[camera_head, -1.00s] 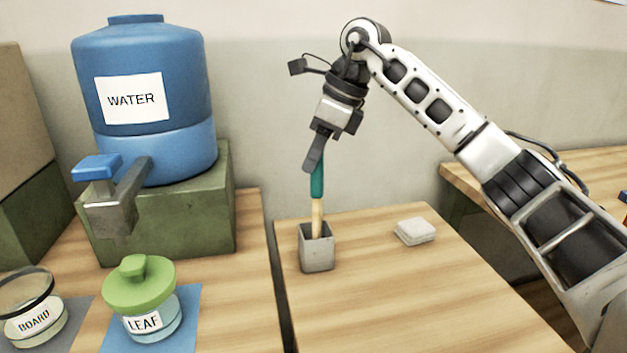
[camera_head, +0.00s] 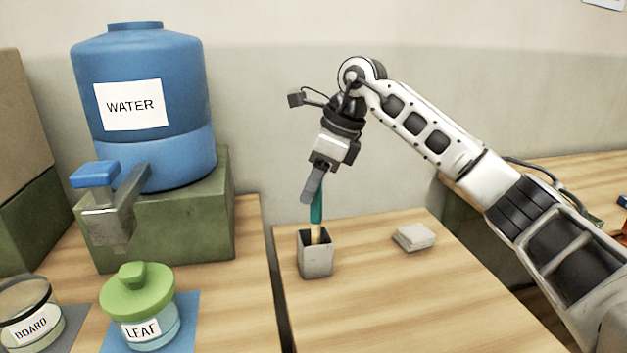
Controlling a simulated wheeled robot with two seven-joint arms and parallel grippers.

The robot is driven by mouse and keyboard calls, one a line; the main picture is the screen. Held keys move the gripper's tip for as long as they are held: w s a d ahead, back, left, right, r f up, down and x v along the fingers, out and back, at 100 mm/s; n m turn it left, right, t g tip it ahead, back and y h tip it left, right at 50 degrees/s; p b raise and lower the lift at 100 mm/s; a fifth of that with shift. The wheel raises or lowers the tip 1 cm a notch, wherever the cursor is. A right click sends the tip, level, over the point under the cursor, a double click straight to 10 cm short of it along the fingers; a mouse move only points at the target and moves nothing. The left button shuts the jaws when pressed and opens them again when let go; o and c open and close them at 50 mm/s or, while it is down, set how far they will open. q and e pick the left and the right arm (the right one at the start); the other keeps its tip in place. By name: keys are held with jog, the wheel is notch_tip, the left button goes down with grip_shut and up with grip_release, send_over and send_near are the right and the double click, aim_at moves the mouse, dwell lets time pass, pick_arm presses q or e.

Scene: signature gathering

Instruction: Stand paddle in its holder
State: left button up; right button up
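The paddle (camera_head: 316,212) has a teal handle and a pale wooden lower part. It stands nearly upright, with its lower end inside the grey square holder (camera_head: 316,258) on the right-hand table. The holder's wall hides the paddle's bottom, so I cannot tell whether it touches the floor of the holder. My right gripper (camera_head: 312,190) points down from above, its fingers at the top of the teal handle. The fingers look closed on the handle, seen side-on. My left gripper is not in view.
A stack of pale square pads (camera_head: 414,237) lies right of the holder. A blue water jug (camera_head: 145,110) with a tap stands on a green block (camera_head: 185,225) at left. Jars labelled LEAF (camera_head: 140,305) and BOARD (camera_head: 30,318) are in front. The right-hand table's front (camera_head: 400,310) is clear.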

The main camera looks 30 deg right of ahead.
jog(key=shift+r, duration=0.1)
jog(key=v, duration=1.2)
